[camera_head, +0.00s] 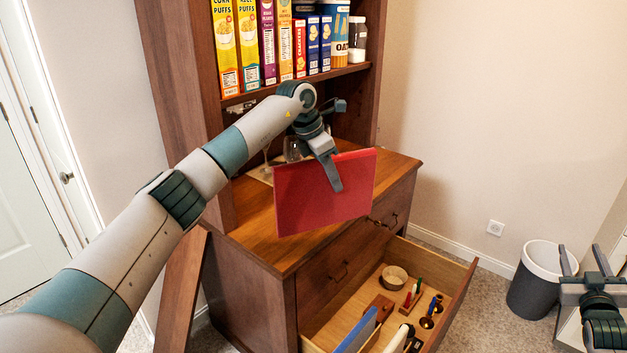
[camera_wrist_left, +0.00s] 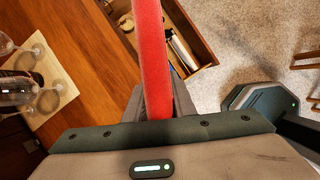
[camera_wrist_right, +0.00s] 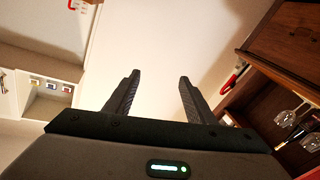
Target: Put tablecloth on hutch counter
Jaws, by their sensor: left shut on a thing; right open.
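The red folded tablecloth (camera_head: 300,200) is a flat slab held up on edge over the front of the wooden hutch counter (camera_head: 258,225). My left gripper (camera_head: 338,182) is shut on its upper edge. In the left wrist view the tablecloth (camera_wrist_left: 152,50) shows edge-on between the fingers, with the counter (camera_wrist_left: 95,50) to its left. I cannot tell whether its lower edge touches the counter. My right gripper (camera_head: 583,262) is open and empty at the lower right, away from the hutch; its spread fingers also show in the right wrist view (camera_wrist_right: 158,95).
Glasses (camera_head: 291,150) stand on a board at the back of the counter. Cereal boxes (camera_head: 247,40) and a jar fill the shelf above. An open drawer (camera_head: 450,290) with several items juts out below the counter. A trash bin (camera_head: 535,285) stands on the right.

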